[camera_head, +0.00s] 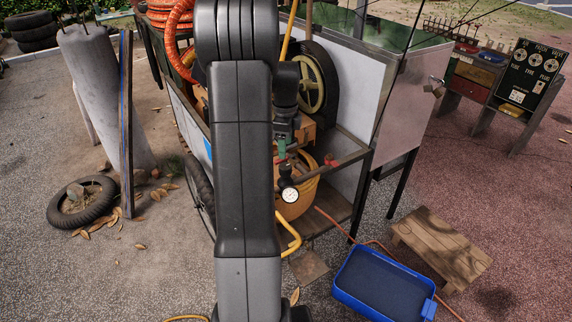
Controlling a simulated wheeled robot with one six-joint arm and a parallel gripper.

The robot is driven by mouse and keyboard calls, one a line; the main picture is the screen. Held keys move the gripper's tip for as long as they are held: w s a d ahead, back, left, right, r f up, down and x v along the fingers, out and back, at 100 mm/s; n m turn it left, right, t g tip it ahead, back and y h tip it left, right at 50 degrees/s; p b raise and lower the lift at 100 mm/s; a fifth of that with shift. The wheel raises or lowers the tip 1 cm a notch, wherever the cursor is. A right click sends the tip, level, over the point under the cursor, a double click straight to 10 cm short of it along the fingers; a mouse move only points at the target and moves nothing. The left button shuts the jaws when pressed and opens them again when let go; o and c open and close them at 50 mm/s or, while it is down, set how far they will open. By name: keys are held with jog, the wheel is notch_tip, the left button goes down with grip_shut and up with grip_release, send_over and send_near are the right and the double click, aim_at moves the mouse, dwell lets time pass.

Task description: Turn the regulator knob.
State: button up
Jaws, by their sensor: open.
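My arm covers the middle of the head view, and its wrist hangs over the compressor cart. My gripper (287,133) points down into the cart's open front; its fingers are small and dark against the clutter, but it appears open. A dark regulator body (286,173) stands just below it, with a white-faced round gauge (289,195) on its front. A small green part (281,148) shows between gripper and regulator. I cannot tell which part is the regulator knob, or whether the gripper touches it. A small red knob-like part (330,160) sits to the right.
The cart's metal frame bar (345,158) and side panel (408,95) stand close to the right of the gripper. A blue tray (385,284) and wooden stool (441,247) are on the ground.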

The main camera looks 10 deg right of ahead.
aim_at(285, 166)
notch_tip(285, 166, down, 9)
jog(key=shift+f+p, duration=0.2)
jog(key=shift+p, duration=0.1)
jog(key=c, duration=1)
